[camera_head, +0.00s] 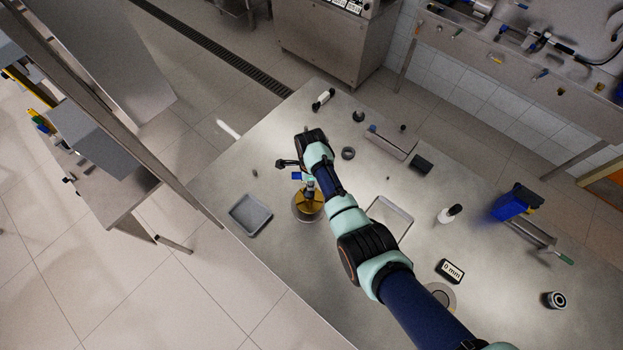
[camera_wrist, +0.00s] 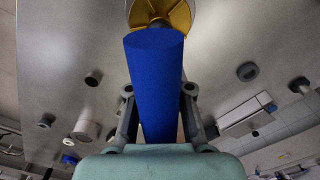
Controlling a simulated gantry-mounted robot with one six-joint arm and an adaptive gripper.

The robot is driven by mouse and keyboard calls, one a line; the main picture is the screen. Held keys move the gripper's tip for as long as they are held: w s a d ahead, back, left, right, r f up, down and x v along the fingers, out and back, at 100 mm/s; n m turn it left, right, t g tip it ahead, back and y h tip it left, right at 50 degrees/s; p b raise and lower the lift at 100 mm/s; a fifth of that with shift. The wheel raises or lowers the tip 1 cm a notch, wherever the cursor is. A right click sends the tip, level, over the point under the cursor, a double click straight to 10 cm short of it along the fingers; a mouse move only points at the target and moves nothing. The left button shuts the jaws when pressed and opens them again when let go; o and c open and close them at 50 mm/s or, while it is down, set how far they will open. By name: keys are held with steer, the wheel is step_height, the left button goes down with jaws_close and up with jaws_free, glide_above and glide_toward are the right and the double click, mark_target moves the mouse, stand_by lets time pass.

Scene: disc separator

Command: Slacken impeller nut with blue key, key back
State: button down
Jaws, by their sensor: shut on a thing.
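The blue key (camera_wrist: 155,85) fills the middle of the wrist view, its wide blue end towards the camera. My gripper (camera_wrist: 158,92) is shut on it, one finger on each side. In the head view a small blue part of the key (camera_head: 297,176) shows beside my gripper (camera_head: 293,167). The gold impeller (camera_head: 308,204) sits in a round metal bowl just below the gripper there. It also shows at the top of the wrist view (camera_wrist: 170,15), right beyond the key. The impeller nut and the key's working end are hidden, so I cannot tell whether they touch.
A grey tray (camera_head: 250,215) lies left of the bowl, and a shallow light tray (camera_head: 390,219) lies right of my arm. Small dark parts lie towards the back.

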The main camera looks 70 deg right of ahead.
steer(key=shift+w+f, duration=0.1)
stand_by(0.3)
steer(key=n, duration=0.5)
steer(key=shift+w+d+n, duration=0.1)
steer(key=shift+d+n, duration=0.05)
steer(key=shift+n, duration=0.85)
steer(key=n, duration=0.3)
steer(key=shift+w+r+n, duration=0.1)
steer(key=shift+r+n, duration=0.15)
steer(key=shift+n, duration=0.15)
steer(key=n, duration=0.3)
